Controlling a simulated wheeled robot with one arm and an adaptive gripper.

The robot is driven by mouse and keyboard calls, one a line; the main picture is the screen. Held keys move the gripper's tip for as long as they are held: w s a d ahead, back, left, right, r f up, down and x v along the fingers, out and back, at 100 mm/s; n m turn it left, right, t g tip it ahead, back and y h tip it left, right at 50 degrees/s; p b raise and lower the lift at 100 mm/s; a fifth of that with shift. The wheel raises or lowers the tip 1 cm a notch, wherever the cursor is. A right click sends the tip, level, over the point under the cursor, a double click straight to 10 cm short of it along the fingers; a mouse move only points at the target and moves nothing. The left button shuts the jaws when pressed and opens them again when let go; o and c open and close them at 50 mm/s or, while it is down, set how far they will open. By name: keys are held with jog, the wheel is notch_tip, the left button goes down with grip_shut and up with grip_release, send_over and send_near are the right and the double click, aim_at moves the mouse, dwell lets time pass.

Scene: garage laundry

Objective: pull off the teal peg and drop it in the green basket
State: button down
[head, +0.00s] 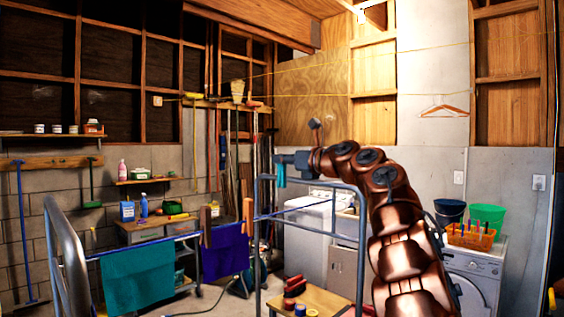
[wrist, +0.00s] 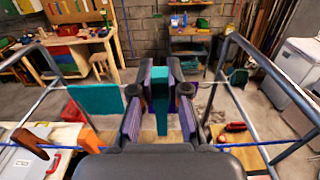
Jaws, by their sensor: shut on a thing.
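My gripper (wrist: 160,72) is shut on the teal peg (wrist: 161,103), which stands between its two dark fingers in the wrist view. In the head view my gripper (head: 283,157) is at the upper rail of a grey metal frame, with the teal peg (head: 281,175) hanging below it. A pale line crosses behind the fingers in the wrist view; I cannot tell whether the peg still grips it. A green bucket-like basket (head: 488,214) stands at the right of the head view, on the washing machine, far from my gripper.
An orange basket (head: 470,238) with several pegs and a dark bucket (head: 449,211) stand beside the green one. The grey frame (head: 361,235) surrounds my gripper. Teal cloth (head: 138,278) and purple cloth (head: 225,252) hang on a blue line. A low wooden table (head: 325,299) is below.

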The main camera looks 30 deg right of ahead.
jog(key=shift+r+p, duration=2.5)
jog(key=shift+r, duration=0.2)
jog(key=shift+f, duration=0.15)
